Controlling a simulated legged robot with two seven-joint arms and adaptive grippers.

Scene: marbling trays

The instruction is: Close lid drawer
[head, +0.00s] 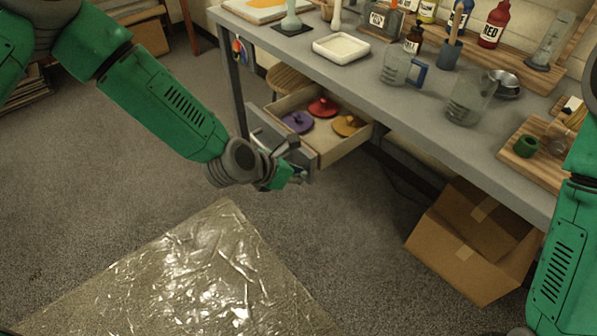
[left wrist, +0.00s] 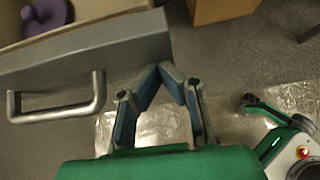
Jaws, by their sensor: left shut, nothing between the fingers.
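The lid drawer (head: 345,151) is pulled out from under the grey worktable, with its inside showing. It holds a purple lid (head: 297,122), a red lid (head: 323,107) and an orange lid (head: 347,125). My left gripper (head: 298,172) is shut and empty at the near right end of the drawer's grey front. In the left wrist view, its fingertips (left wrist: 172,68) are beside the end of the drawer front (left wrist: 95,52). The bar handle (left wrist: 60,110) is to the left, apart from the fingers. Whether the fingers touch the front is unclear.
The grey worktable (head: 330,71) carries a white tray (head: 341,48), a jug (head: 398,67), bottles and wooden boards. An open cardboard box (head: 470,245) stands on the floor at right. A shiny plastic sheet (head: 180,275) lies in front. Carpet left of the drawer is clear.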

